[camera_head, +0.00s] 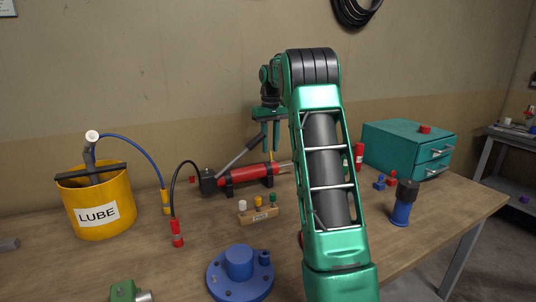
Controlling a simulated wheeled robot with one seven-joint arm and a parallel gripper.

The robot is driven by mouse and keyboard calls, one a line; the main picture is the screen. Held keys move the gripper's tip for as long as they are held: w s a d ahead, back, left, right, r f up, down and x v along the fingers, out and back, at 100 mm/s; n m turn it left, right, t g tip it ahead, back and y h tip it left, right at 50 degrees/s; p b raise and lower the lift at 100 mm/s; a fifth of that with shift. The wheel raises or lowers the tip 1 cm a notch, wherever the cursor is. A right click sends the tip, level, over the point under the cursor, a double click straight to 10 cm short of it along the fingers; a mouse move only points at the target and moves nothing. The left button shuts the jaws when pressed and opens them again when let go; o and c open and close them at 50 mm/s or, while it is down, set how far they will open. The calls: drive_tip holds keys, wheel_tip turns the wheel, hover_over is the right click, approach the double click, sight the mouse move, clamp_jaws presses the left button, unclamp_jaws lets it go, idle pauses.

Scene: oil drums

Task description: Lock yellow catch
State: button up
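A small wooden block (259,215) on the bench bears three upright pieces: a white one (242,205), a yellow one (258,201) and a green one (272,198). The yellow piece is in the middle; it may be the yellow catch, but its locking state is too small to tell. My green gripper (270,147) points down behind and above the block, near the right part of the red cylinder (248,174). Its two fingers are apart and nothing shows between them. Another small yellow bit (271,156) shows just below the fingertips; I cannot tell what it is.
A yellow LUBE bucket (97,230) stands at left with a blue hose. A blue flanged part (240,272) is in front. A teal drawer box (405,147) and a black-topped blue cylinder (402,210) stand at right. My arm hides the middle right of the bench.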

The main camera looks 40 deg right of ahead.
drive_tip(key=shift+f, duration=1.55)
clamp_jaws()
drive_tip(key=shift+w+f+g, duration=0.15)
drive_tip(key=shift+w+g, duration=0.15)
drive_tip(key=shift+g, duration=0.6)
unclamp_jaws()
wheel_tip(320, 180, up, 8)
drive_tip(key=w, duration=0.1)
drive_tip(key=shift+w+d+f, duration=0.2)
drive_tip(key=shift+f, duration=0.05)
